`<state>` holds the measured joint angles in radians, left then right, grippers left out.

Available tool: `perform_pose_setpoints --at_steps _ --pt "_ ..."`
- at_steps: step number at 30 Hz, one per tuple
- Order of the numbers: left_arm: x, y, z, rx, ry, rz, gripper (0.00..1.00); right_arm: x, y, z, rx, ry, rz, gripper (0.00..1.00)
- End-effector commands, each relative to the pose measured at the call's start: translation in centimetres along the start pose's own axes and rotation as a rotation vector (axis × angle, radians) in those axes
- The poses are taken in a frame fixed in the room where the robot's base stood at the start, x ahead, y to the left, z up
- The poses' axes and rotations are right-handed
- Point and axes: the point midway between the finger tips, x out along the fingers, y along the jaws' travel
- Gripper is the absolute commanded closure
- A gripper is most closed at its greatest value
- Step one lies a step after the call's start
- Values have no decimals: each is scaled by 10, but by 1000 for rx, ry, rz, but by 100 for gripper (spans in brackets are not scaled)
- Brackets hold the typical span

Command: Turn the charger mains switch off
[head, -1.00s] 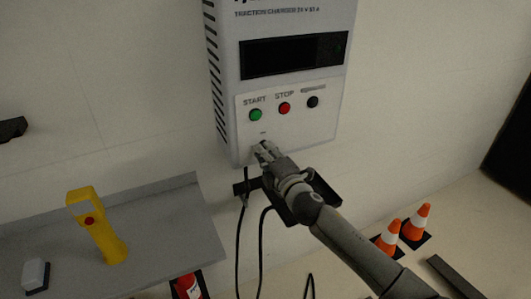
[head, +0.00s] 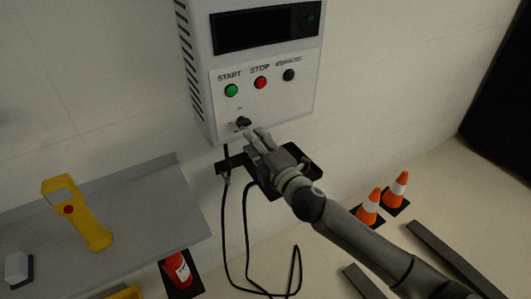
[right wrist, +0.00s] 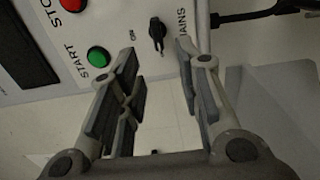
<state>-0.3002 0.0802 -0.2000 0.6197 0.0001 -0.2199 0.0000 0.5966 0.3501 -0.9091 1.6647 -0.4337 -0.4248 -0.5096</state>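The charger (head: 290,106) hangs on the wall at the top of the head view, with a green START button (head: 231,90) and a red STOP button (head: 261,82). Its small black mains switch (head: 242,123) is at the panel's lower left. In the right wrist view the switch (right wrist: 157,33) lies beyond and between the fingertips, its handle roughly upright in the picture, beside the MAINS lettering. My right gripper (head: 259,137) is just below and right of the switch in the head view. The right wrist view shows it (right wrist: 156,62) open and empty, apart from the switch. My left gripper is out of view.
A black cable holder (head: 235,162) with hanging cables is below the charger, partly behind my right gripper. A grey shelf (head: 150,205) at left holds a yellow handheld device (head: 80,215). Orange cones (head: 369,207) stand on the floor at right.

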Motion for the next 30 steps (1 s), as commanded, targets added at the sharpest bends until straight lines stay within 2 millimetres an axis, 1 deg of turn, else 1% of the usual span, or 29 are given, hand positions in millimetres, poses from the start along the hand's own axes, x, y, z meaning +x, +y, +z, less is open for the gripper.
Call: perform_pose_setpoints --at_steps 1,3,6,10,15,26,28,29,30 --pt "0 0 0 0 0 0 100 -10 -1 0 1 1 -1 68" --pt "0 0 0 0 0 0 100 -21 -1 0 0 0 -2 68" --pt "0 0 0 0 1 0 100 -34 -1 0 0 0 -1 68" --pt "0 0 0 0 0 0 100 -44 0 1 0 -1 0 68" --pt "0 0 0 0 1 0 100 -48 0 0 0 -1 0 68" --pt "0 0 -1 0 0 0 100 -48 0 0 0 -1 0 68" --pt "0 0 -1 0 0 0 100 -47 -4 2 7 -5 -6 68" --pt "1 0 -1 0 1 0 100 -47 -9 4 15 -9 -14 68" --pt "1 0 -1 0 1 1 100 -46 -18 8 32 -19 -29 68"
